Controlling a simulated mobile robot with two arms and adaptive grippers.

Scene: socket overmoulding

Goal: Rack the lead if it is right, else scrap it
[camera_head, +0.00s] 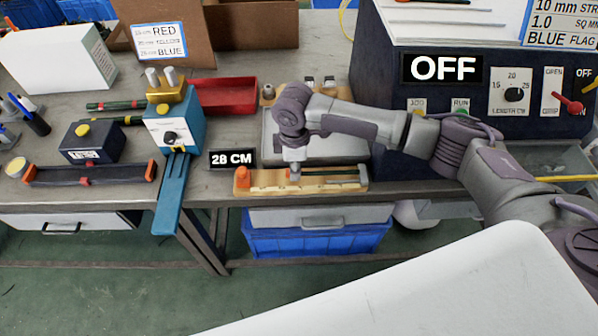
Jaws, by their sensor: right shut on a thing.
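My right gripper (294,176) reaches down onto a wooden length gauge (270,187) at the front edge of the bench. It is shut on a thin dark green lead (328,175), which lies along the gauge to the right of the fingers. The fingers are small here and partly hide the lead's left end. An orange stop (243,174) is at the gauge's left end. A black sign reading 28 CM (232,159) stands just left of the gauge. My left gripper is not in view.
A red tray (226,95) lies behind the sign. A blue device (175,130) and a dark box (93,142) stand to the left. A large cabinet reading OFF (441,68) stands at right. A blue crate (315,240) is under the bench.

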